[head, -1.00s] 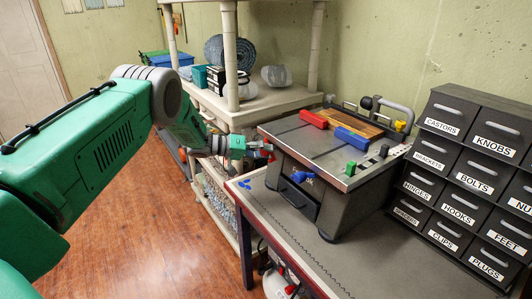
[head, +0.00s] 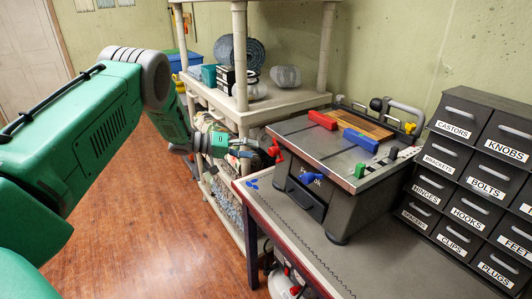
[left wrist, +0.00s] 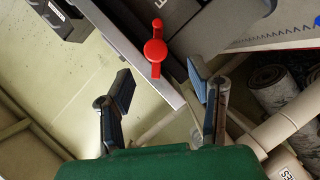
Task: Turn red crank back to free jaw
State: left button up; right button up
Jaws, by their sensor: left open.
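The red crank (head: 274,150) is on the left side of the grey bench machine (head: 316,150), near its far left corner. In the left wrist view the red crank (left wrist: 156,50) is a round hub with two arms. My left gripper (head: 256,148) is open and empty beside the crank. In the left wrist view its fingers (left wrist: 160,84) are spread to either side, short of the crank and not touching it. A red jaw block (head: 322,120) lies on the machine top, apart from a blue block (head: 361,140). My right gripper is not in view.
Labelled drawers (head: 465,170) stand close on the right. A cream shelf (head: 268,103) stands behind. The bench front (head: 300,235) is mostly bare.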

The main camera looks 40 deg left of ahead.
pick_arm(q)
jog(key=v, duration=0.4)
jog(key=shift+s+a+f, duration=0.1)
jog(key=shift+s+a, duration=0.05)
jog(key=shift+a, duration=0.15)
jog(key=m+t+y+b, duration=0.3)
jog(key=m+t+b, duration=0.3)
jog(key=m+b, duration=0.25)
send_near(270, 153)
jog(key=shift+n, duration=0.25)
jog(key=x, duration=1.1)
jog(key=shift+f+b, duration=0.1)
jog(key=shift+b, duration=0.3)
grip_shut()
